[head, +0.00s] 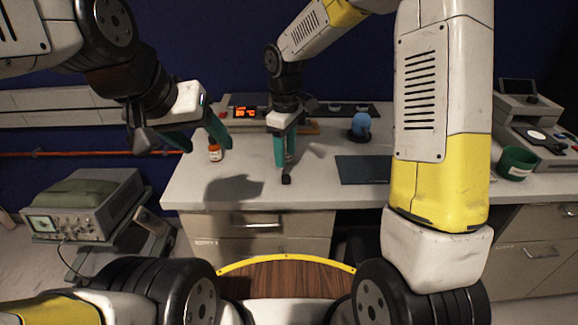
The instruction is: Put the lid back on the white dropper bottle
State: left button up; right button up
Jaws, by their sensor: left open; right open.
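My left gripper (208,147) is open above the left part of the bench, its teal fingers spread.
The bench (330,150) has a dark mat (362,170), a blue round object (360,125) and a green cup (516,162). A device with an orange display (245,113) stands at the back. An oscilloscope (85,205) sits lower left. The bench's front left is clear.

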aim_at(286, 177)
jog(key=shift+f, duration=1.25)
jog(key=shift+f, duration=2.65)
grip_shut()
